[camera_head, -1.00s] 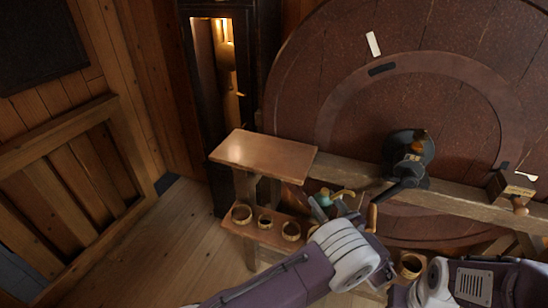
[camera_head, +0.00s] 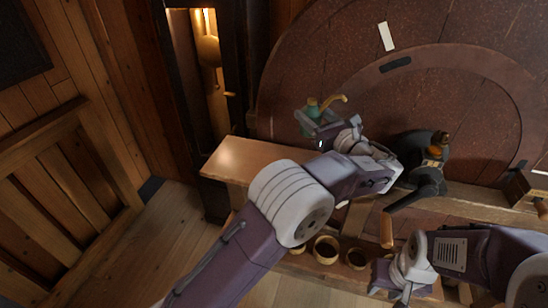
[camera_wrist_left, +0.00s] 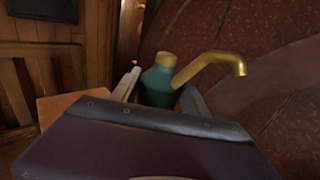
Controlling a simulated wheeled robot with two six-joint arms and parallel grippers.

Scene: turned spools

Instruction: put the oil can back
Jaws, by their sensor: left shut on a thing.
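The oil can is green with a curved brass spout (camera_head: 312,107). My left gripper (camera_head: 318,124) is shut on it and holds it up, roughly upright, in front of the big dark red disc and above the height of the wooden bench top (camera_head: 232,160). In the left wrist view the can's green body (camera_wrist_left: 158,85) sits between the two fingers, its spout pointing right; its lower part is hidden. My right gripper (camera_head: 395,288) is low at the bottom right, apart from the can; its fingers are too small to judge.
Below the bench top, a lower shelf carries several round wooden rings or cups (camera_head: 326,249). A black crank mechanism with a wooden handle (camera_head: 387,230) stands right of my left wrist. The big disc (camera_head: 300,75) rises behind. The visible left part of the bench top is bare.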

